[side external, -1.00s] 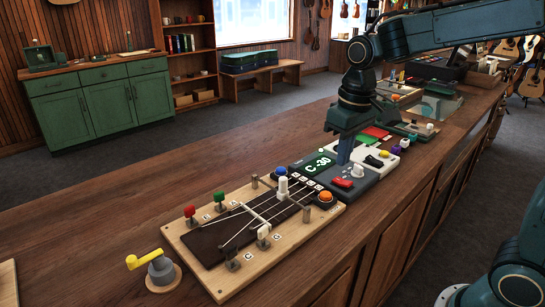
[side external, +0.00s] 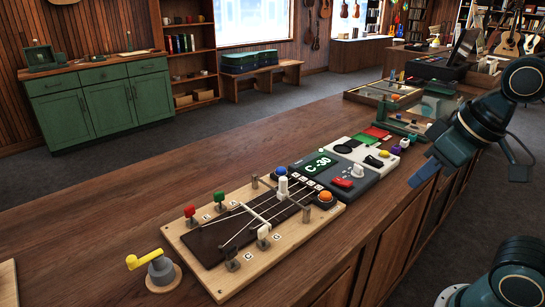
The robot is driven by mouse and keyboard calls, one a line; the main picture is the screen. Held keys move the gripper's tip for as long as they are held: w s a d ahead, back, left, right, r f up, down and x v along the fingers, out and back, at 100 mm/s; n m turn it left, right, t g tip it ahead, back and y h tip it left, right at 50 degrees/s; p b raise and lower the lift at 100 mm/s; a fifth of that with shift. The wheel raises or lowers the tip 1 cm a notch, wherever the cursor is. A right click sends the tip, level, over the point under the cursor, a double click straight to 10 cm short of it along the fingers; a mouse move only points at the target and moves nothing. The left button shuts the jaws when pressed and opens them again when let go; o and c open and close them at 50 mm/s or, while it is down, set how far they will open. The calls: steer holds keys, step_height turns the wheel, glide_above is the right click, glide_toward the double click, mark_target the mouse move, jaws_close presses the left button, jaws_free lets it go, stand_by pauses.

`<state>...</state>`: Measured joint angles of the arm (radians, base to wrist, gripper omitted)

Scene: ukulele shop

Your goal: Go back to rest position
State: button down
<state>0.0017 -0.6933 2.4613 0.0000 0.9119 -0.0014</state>
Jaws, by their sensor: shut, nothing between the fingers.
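My gripper (side external: 424,172) is at the right of the side external view, at the end of my dark teal arm. Its blue fingers are shut with nothing between them. It points down and left, near the counter's right edge, apart from the devices on the counter (side external: 110,215). The rest position itself is not marked in the view.
A wooden string board (side external: 187,246) with coloured knobs stands in front. A yellow-handled crank (side external: 158,268) stands front left.

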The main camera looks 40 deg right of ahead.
steer(key=shift+s+f, duration=0.2)
steer(key=shift+s, duration=0.4)
stand_by(1.2)
